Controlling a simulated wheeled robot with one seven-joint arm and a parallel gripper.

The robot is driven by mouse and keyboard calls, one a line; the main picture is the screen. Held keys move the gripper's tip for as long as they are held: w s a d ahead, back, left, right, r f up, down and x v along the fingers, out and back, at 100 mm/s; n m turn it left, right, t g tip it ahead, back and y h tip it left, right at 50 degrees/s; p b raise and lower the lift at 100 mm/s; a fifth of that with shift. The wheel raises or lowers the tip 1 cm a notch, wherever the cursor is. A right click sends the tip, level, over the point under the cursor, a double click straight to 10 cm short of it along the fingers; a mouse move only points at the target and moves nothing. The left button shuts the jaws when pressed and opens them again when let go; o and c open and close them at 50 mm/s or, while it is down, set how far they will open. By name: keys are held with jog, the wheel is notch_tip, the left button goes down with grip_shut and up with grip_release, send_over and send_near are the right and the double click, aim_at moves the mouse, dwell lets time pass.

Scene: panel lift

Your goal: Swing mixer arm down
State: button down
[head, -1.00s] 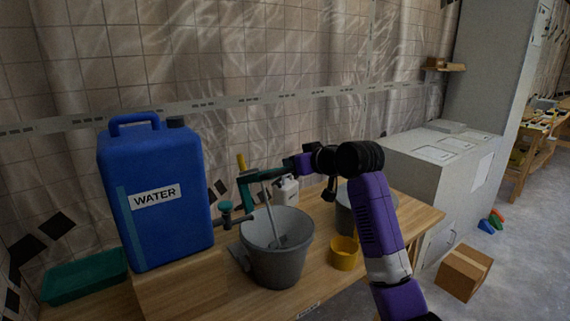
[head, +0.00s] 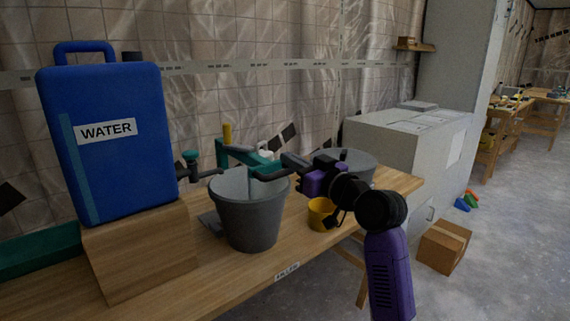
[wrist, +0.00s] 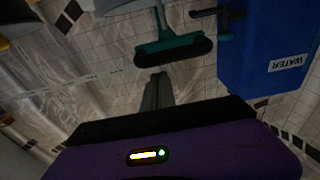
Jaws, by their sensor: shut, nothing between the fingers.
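The mixer arm (head: 243,155) is a teal bar reaching right from its yellow-topped post (head: 227,134), over the grey bucket (head: 247,222). A dark grip bar (head: 270,174) is at its end. In the wrist view the teal arm shows at the top with its black grip bar (wrist: 174,52). My gripper (head: 286,160) is at the arm's right end, close to the grip bar. In the wrist view my shut, empty fingers (wrist: 157,82) point at the bar; whether they touch it is unclear. The bucket's inside is mostly hidden.
A blue water container (head: 120,150) stands on a wooden block (head: 140,250) at left, its tap pointing toward the bucket. A yellow cup (head: 321,214) and a second grey bucket (head: 350,164) are right of the bucket. A cardboard box (head: 443,246) is on the floor.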

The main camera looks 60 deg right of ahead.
aim_at(291, 173)
jog(key=shift+t, duration=0.4)
jog(key=shift+s+a+f+b, duration=0.1)
jog(key=shift+s+f+b, duration=0.15)
jog(key=shift+f+b, duration=0.35)
jog(key=shift+s+f+b, duration=0.3)
jog(key=shift+f+b, duration=0.2)
jog(key=shift+f, duration=0.15)
jog(key=shift+s+a+f+b, duration=0.1)
jog(key=shift+s+f+b, duration=0.15)
jog(key=shift+f+b, duration=0.35)
notch_tip(291, 173, up, 5)
jog(key=p, duration=0.4)
jog(key=r+v, duration=0.1)
jog(key=v, duration=0.8)
jog(key=shift+s+a, duration=0.2)
jog(key=shift+f, duration=0.15)
